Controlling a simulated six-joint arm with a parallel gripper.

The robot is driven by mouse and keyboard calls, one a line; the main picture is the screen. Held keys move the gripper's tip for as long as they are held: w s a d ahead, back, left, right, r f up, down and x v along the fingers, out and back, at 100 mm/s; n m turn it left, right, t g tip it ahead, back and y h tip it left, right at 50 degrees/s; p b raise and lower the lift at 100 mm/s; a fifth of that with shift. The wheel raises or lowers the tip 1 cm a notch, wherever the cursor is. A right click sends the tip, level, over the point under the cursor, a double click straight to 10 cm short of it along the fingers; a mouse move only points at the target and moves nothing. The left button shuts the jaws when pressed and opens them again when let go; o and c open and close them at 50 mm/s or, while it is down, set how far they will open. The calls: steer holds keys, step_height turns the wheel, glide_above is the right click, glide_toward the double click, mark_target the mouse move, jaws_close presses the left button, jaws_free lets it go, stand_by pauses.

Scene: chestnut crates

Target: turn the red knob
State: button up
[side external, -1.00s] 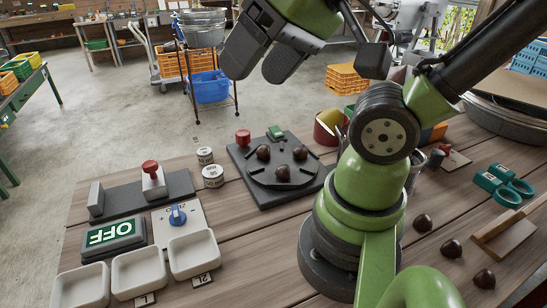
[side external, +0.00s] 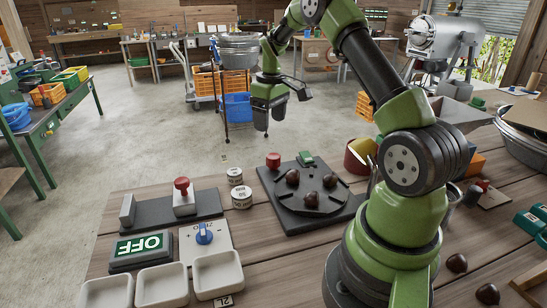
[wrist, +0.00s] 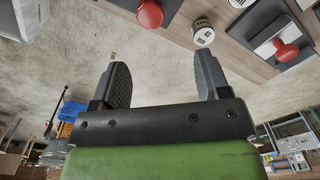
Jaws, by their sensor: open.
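A red knob (side external: 273,160) stands at the back left corner of the dark board with the round plate (side external: 300,212); a red knob also shows at the top of the wrist view (wrist: 150,13). A second red knob (side external: 182,185) sits on a white block on a dark rail, and it shows at the right of the wrist view (wrist: 286,50). My gripper (side external: 270,122) hangs fingers down, apart from both knobs, toward the table's far side. In the wrist view its two fingers (wrist: 163,82) are spread, with only floor showing between them.
Several chestnuts (side external: 311,199) lie on the round plate. White drums (side external: 241,197), a blue dial (side external: 204,233), an OFF sign (side external: 142,250) and white trays (side external: 217,275) stand at the left. A red and yellow container (side external: 361,155) stands right of the board.

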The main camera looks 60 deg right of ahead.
mark_target(273, 156)
steer(key=shift+s+d+f, duration=0.15)
steer(key=shift+d+f, duration=0.2)
steer(key=shift+f, duration=0.25)
steer(key=shift+s+d+f, duration=0.1)
steer(key=shift+d+f, duration=0.25)
steer(key=shift+f, duration=0.25)
step_height(273, 156, down, 10)
steer(key=shift+a+r, duration=0.15)
steer(key=shift+c, duration=0.2)
steer(key=c, duration=0.9)
